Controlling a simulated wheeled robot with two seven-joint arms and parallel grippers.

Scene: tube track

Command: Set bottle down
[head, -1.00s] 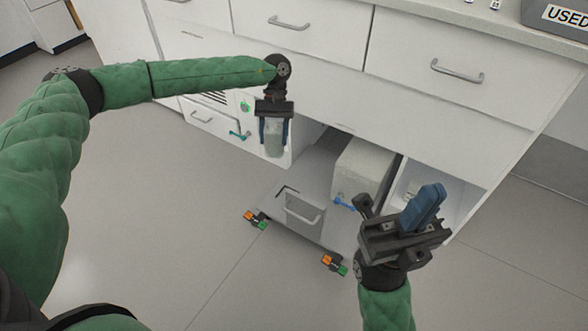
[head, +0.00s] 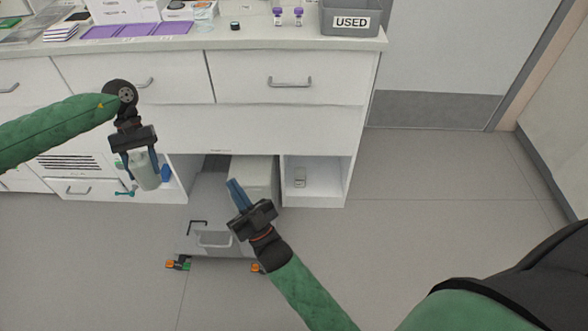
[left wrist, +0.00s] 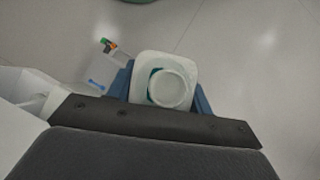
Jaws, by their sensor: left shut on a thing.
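My left gripper (head: 143,178) is shut on a pale, translucent bottle (head: 148,172), with blue fingers on either side of it. The bottle hangs roughly upright, above the floor and in front of the lower cabinets. In the left wrist view the bottle's round white cap (left wrist: 172,90) and pale shoulders show from above, between the blue fingers. My right gripper (head: 232,186) is held in front of the grey wheeled cart, with no object seen in it. Its fingers overlap from this angle, so its opening is unclear.
The cart (head: 195,240) with coloured casters stands in the bay under the counter. The counter (head: 250,36) carries purple mats (head: 140,31) and a grey USED bin (head: 350,30). Floor at right is clear.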

